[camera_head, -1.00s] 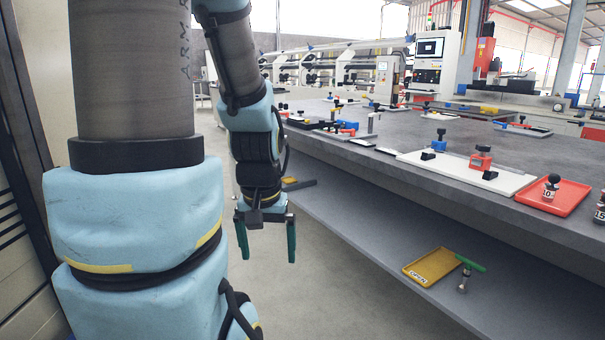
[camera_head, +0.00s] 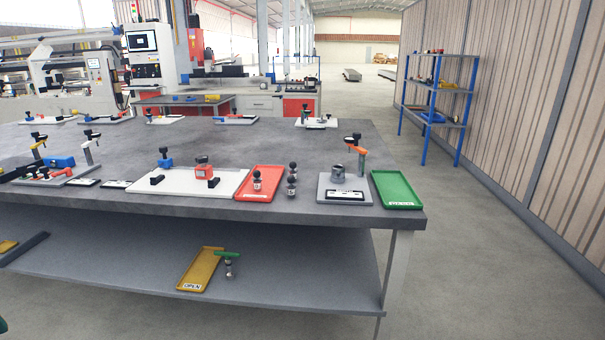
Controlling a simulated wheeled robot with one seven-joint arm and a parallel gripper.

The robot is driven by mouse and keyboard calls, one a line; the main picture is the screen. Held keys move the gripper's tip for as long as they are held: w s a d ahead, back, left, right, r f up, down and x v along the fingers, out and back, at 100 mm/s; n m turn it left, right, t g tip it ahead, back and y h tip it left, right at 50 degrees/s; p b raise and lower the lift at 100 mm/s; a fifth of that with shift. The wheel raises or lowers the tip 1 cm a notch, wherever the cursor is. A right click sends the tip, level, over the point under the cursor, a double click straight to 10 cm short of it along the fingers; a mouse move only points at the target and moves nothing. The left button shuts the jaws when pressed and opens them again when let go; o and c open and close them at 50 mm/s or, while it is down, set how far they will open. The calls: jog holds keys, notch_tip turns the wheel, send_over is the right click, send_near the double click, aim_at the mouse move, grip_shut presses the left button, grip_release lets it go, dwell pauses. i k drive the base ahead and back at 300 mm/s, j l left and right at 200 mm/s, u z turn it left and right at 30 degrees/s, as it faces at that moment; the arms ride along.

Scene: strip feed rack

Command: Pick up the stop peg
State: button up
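No piece in view is clearly marked as the stop peg, and I cannot tell which one it is. A metal pin with a green T-handle (camera_head: 228,266) is on the lower shelf, beside the yellow tray (camera_head: 188,272) marked OPEN. Of my gripper, only what seems a dark green fingertip (camera_head: 2,325) shows at the lower left edge, far from these pieces.
The grey table (camera_head: 330,225) ends at the right, with clear floor beyond. A grey block (camera_head: 328,196) holding an orange-topped pin and a green tray (camera_head: 396,190) sit at its right end. A white plate (camera_head: 185,182) lies left of centre. A blue shelf rack (camera_head: 433,100) stands behind right.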

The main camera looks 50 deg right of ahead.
aim_at(293, 171)
jog(key=i+l+z, duration=0.95)
jog(key=i+l, duration=0.15)
jog(key=i, duration=0.1)
